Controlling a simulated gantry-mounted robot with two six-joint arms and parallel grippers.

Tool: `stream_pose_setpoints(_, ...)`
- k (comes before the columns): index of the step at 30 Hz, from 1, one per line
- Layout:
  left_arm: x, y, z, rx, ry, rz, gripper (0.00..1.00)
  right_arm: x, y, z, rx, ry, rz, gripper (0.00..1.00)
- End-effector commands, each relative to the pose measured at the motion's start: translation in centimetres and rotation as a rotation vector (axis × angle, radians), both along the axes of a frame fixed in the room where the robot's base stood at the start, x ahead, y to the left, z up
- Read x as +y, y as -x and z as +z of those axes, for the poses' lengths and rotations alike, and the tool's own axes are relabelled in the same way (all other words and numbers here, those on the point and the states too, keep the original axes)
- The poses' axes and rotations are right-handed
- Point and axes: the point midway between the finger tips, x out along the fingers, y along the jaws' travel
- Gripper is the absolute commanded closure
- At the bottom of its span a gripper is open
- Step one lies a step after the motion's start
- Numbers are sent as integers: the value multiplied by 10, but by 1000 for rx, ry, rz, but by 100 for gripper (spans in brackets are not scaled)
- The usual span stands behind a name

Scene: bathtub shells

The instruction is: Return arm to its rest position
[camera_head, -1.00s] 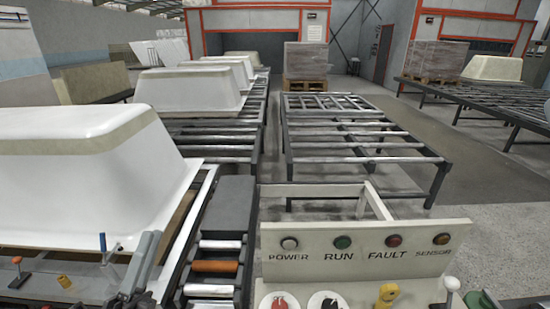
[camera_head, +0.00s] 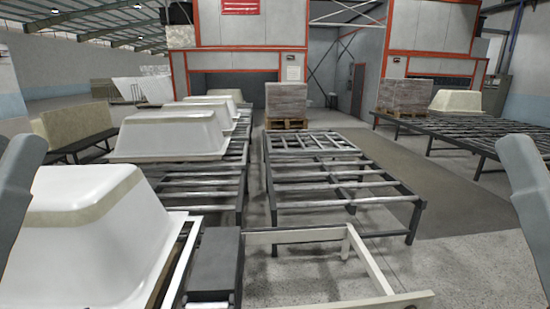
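Parts of my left arm (camera_head: 18,190) show at the left edge and parts of my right arm (camera_head: 538,185) at the right edge. Both are grey links standing up at the sides of the view. Neither gripper is in view, so I cannot see what they hold or touch. White bathtub shells lie upside down on the left conveyor line. The nearest shell (camera_head: 85,235) is at the lower left, partly behind my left arm. Another shell (camera_head: 172,133) sits beyond it, with more behind.
An empty roller frame (camera_head: 335,185) stands in the middle. A pale frame (camera_head: 330,235) is in front of it. A wrapped pallet stack (camera_head: 286,104) stands at the back. Another roller line (camera_head: 470,125) is at the right, with open floor (camera_head: 465,225) before it.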

Motion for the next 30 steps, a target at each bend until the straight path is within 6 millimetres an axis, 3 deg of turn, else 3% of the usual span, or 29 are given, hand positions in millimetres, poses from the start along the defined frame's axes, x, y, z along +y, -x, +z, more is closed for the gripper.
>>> stream_pose_setpoints(1, 0, 0, 49, 0, 0, 1, 73, 0, 0, 49, 0, 0, 0, 50)
stream_pose_setpoints(3, 0, 0, 84, 0, -1, 2, 73, 0, 0, 84, 0, 0, 0, 50)
stream_pose_setpoints(12, 1, 0, 226, 1, -1, 4, 73, 0, 0, 226, 0, 0, 0, 50)
stream_pose_setpoints(15, 1, 0, 257, 1, -1, 4, 73, 0, 0, 257, 0, 0, 0, 50)
stream_pose_setpoints(19, 1, -1, 274, 1, -1, 4, 73, 0, 0, 275, 1, 0, 0, 50)
stream_pose_setpoints(30, 1, 0, 272, 1, -1, 4, 73, 0, 0, 272, 1, 0, 0, 50)
